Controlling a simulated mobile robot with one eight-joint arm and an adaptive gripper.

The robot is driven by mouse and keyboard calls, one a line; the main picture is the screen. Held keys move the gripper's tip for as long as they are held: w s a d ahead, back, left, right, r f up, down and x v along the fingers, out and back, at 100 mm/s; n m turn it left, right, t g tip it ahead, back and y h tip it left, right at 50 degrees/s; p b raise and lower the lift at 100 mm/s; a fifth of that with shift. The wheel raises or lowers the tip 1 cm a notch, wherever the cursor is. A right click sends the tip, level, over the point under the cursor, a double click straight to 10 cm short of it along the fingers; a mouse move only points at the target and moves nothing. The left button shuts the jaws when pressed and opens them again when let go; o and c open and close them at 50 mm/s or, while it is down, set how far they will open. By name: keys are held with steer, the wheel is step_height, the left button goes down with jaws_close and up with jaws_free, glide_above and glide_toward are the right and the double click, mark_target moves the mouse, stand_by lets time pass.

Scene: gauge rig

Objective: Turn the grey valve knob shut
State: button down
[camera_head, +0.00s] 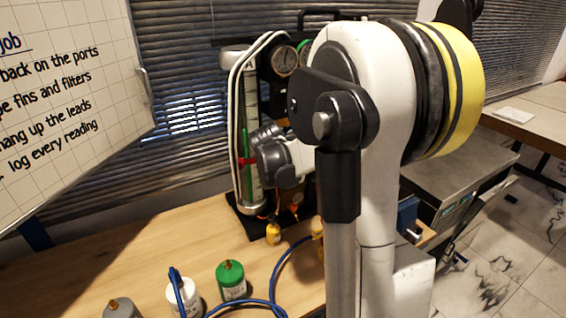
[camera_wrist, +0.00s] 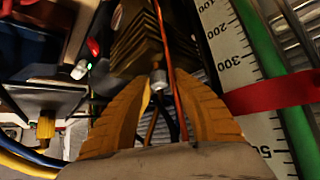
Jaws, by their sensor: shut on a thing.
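The grey valve knob (camera_wrist: 158,84) is small and shows between my fingertips in the wrist view, below a dark finned block (camera_wrist: 140,40). My gripper (camera_wrist: 161,78) has its two orange-lit fingers closed in on it from both sides. In the head view my gripper (camera_head: 264,150) is at the gauge rig's upright column, and the knob is hidden there. The rig (camera_head: 250,120) stands on the wooden bench, with a round gauge (camera_head: 285,61) near its top, partly behind my arm.
A scale tube (camera_wrist: 235,60) with a red band (camera_wrist: 275,95) stands close right of my fingers. A thin copper-coloured line runs close by. A green bottle (camera_head: 231,281), a white bottle (camera_head: 184,298), a grey bottle (camera_head: 122,309) and a blue hose (camera_head: 272,295) occupy the front bench.

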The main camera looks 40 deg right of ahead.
steer(key=shift+f+m+g+h, duration=0.1)
steer(key=shift+m+g+h, duration=0.25)
steer(key=shift+m, duration=0.25)
steer(key=c, duration=1.2)
jaws_free()
steer(key=v, duration=1.2)
